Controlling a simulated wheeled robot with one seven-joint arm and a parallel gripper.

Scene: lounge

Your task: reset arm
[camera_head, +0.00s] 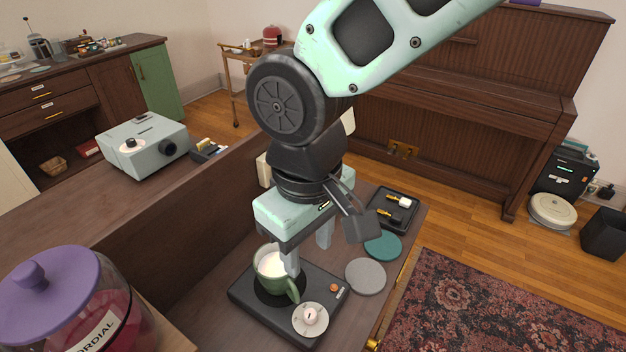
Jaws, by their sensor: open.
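My arm reaches down from the top right, and my gripper (306,252) points downward over the wooden cabinet top. Its two fingers are apart. The left finger is at the green mug (276,287), in front of or inside its rim; I cannot tell which. The right finger is clear of the mug, to its right. The mug stands upright with something white inside, on a dark flat warmer (255,314). The space behind the gripper is partly hidden by my arm.
A white dial-like piece (310,320) sits on the warmer. Grey (366,276) and teal (383,245) coasters and a black tray (394,209) lie to the right. A purple-lidded jar (60,300) stands front left, a projector (143,147) further back. A raised wooden ledge runs left of the gripper.

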